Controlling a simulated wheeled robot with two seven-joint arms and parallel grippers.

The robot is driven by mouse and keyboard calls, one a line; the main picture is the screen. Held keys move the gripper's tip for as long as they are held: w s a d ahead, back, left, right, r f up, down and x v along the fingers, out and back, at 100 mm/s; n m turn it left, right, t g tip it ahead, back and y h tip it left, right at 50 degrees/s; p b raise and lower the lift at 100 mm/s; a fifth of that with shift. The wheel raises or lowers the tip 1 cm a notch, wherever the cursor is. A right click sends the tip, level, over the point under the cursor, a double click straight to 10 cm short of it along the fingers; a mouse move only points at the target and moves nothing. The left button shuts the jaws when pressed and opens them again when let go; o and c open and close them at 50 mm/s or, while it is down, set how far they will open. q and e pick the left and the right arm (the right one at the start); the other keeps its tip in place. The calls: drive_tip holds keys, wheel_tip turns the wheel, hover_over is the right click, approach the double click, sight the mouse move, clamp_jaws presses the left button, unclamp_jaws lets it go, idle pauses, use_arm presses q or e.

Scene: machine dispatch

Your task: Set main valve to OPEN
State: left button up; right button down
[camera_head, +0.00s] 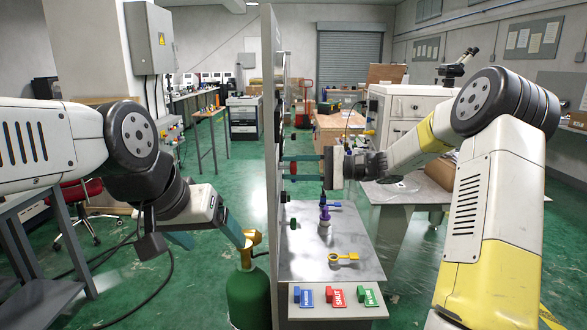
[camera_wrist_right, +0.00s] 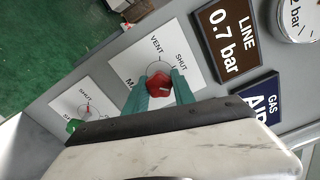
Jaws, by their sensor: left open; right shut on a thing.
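The main valve is a red knob (camera_wrist_right: 158,87) on a white plate in the right wrist view. The plate reads VENT and SHUT, with a partly covered word starting MA. My right gripper (camera_wrist_right: 160,92) is shut on this knob, one teal finger on each side. The knob's pointer direction cannot be made out. In the head view my right gripper (camera_head: 291,168) reaches left to the upright panel (camera_head: 271,130), seen nearly edge-on. My left gripper (camera_head: 212,238) is open and empty, left of the brass valve (camera_head: 252,238) on a green cylinder (camera_head: 249,295).
A green knob (camera_wrist_right: 74,125) sits on a neighbouring plate. Signs read LINE 0.7 bar (camera_wrist_right: 233,38) and GAS AIR (camera_wrist_right: 262,103), beside a gauge (camera_wrist_right: 294,15). Below the right arm, a grey bench (camera_head: 310,262) holds a purple-topped bottle (camera_head: 324,215) and a yellow piece (camera_head: 343,257).

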drive_tip(key=shift+m, duration=1.5)
drive_tip(key=c, duration=1.1)
unclamp_jaws()
drive_tip(key=shift+o, duration=0.2)
drive_tip(key=shift+d, duration=0.1)
drive_tip(key=d, duration=0.7)
drive_tip(key=shift+d, duration=0.35)
